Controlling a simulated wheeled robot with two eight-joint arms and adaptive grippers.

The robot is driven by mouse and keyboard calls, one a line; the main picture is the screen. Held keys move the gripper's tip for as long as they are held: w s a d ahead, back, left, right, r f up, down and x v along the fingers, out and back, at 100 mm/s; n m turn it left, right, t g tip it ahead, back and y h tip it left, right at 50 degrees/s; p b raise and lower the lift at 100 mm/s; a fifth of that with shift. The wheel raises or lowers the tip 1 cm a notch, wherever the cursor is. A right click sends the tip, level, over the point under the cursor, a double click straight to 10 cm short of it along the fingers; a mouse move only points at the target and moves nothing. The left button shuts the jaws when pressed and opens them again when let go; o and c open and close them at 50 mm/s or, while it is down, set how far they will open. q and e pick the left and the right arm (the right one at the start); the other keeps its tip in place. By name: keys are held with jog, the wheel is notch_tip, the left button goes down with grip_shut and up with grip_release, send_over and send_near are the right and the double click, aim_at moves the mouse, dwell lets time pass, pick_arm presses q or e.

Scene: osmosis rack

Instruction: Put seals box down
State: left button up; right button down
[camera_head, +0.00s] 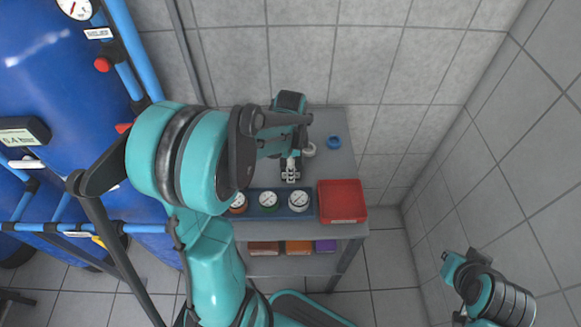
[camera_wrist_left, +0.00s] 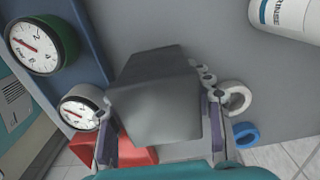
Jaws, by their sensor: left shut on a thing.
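A dark grey box (camera_wrist_left: 155,95), which I take for the seals box, is between the two fingers of my left gripper (camera_wrist_left: 160,130) in the left wrist view. The fingers touch its two sides. In the head view my left gripper (camera_head: 290,170) is over the grey table (camera_head: 325,125), behind the row of gauges; the box is hard to make out there. I cannot tell whether its underside touches the table. My right arm shows at the lower right of the head view, with no clear view of its fingers.
A red tray (camera_head: 342,200) sits at the table's front right, beside a blue gauge panel (camera_head: 252,203). A white ring (camera_wrist_left: 235,97) and a blue ring (camera_head: 334,142) lie right of the box. A white cylinder (camera_wrist_left: 288,18) stands nearby.

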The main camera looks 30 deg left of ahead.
pick_arm(q)
jog(key=shift+f, duration=0.1)
jog(key=o, duration=1.3)
notch_tip(320, 180, up, 11)
jog(key=p, duration=0.4)
jog(key=shift+d+r, duration=0.1)
jog(key=shift+r, duration=0.55)
jog(key=shift+s+d+r+n+t, duration=0.5)
jog(key=shift+s+d+n+t, duration=0.7)
jog(key=shift+s+d+n, duration=0.65)
jog(key=shift+s+d+r+n+t, duration=0.55)
jog(key=shift+s+d+n+t, duration=0.65)
jog(key=shift+s+d+n, duration=0.6)
jog(key=shift+s+d+r+n+t, duration=0.5)
jog(key=shift+s+d+n+t, duration=0.85)
jog(key=shift+n, duration=0.8)
